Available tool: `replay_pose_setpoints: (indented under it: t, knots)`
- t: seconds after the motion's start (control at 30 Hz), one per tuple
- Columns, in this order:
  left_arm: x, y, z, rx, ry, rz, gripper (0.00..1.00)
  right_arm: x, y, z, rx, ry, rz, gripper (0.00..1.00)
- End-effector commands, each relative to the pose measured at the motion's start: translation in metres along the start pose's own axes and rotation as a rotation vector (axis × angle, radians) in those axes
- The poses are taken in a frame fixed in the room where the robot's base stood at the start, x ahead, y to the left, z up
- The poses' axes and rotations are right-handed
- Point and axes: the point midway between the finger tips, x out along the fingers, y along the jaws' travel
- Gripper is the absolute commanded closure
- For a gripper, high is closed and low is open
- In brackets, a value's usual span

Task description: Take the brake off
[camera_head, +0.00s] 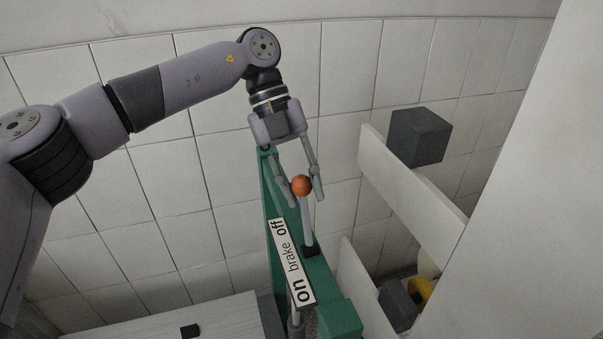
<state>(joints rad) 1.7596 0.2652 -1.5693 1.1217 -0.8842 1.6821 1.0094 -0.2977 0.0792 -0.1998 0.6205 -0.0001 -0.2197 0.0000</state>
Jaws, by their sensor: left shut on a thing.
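The brake lever stands on a green machine (325,290) at the bottom middle. It has an orange ball knob (301,185) on top of a grey rod (307,222). A white label (291,262) beside the rod reads "on brake off", with "off" at its far end and "on" at its near end. My right gripper is not in view.
White boards (412,190) stand to the right of the machine, with a dark grey block (420,137) on the upper one. Another dark block (398,304) and a yellow thing (420,291) sit lower right. A white slatted surface (190,318) lies at bottom left. A tiled wall is behind.

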Motion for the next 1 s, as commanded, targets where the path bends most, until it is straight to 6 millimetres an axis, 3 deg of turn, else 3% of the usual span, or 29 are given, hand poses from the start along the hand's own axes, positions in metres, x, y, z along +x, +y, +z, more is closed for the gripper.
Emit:
replay_pose_setpoints:
  t: [0.57, 0.6, 0.9, 1.0]
  knots:
    - [-0.0003, 0.0001, -0.0018, -0.012, 0.022, -0.017, 1.0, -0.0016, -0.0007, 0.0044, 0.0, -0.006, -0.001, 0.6]
    - [-0.0003, 0.0001, -0.0019, -0.011, 0.022, -0.017, 0.69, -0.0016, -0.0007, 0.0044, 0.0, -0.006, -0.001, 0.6]
    - [0.0016, 0.0005, -0.0023, -0.009, 0.025, -0.013, 0.5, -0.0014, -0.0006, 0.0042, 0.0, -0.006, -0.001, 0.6]
    - [0.0019, 0.0005, -0.0024, -0.009, 0.026, -0.012, 0.5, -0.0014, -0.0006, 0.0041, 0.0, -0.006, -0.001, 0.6]
